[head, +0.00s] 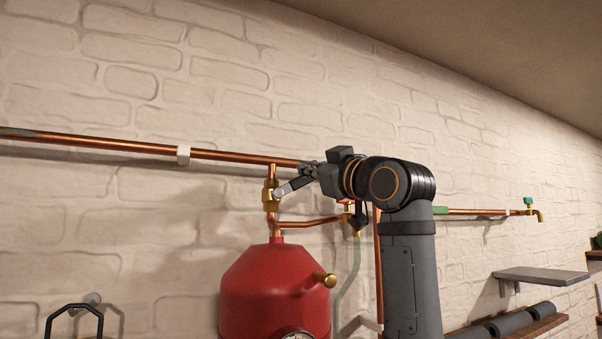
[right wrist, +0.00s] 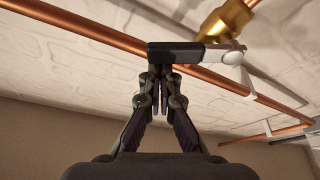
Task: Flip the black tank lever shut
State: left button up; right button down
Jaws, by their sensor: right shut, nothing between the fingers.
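The red tank (head: 275,290) stands at the lower middle of the head view, with a copper pipe rising from its top through a brass valve (head: 270,192). In the head view the valve's lever (head: 293,185) slants up to the right, towards my right gripper (head: 308,173). In the right wrist view the lever (right wrist: 177,52) is a black bar beside the brass valve (right wrist: 225,28) and its pale pivot. My right gripper (right wrist: 160,72) is shut and empty, its fingertips right at the black bar. I cannot tell whether they touch it. My left gripper is not in view.
A long copper pipe (head: 90,143) runs along the white brick wall above the tank. A smaller brass valve (head: 347,208) sits right of the tank, partly hidden by my arm. A brass tap (head: 531,210) and a grey shelf (head: 540,275) are farther right.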

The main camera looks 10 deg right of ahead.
aim_at(311, 181)
jog(key=f+m, duration=0.1)
jog(key=d+f+m+h+b, duration=0.1)
jog(key=m+b, duration=0.1)
jog(key=m, duration=0.1)
jog(key=shift+w+d+f+t, duration=0.2)
jog(key=shift+d+f+t, duration=0.05)
jog(key=shift+f+t, duration=0.15)
pick_arm(q)
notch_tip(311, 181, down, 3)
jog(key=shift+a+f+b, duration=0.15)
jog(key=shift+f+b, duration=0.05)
jog(key=shift+b, duration=0.2)
pick_arm(e)
jog(key=shift+f, duration=0.2)
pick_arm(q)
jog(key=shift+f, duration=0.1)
pick_arm(e)
jog(key=shift+f, duration=0.2)
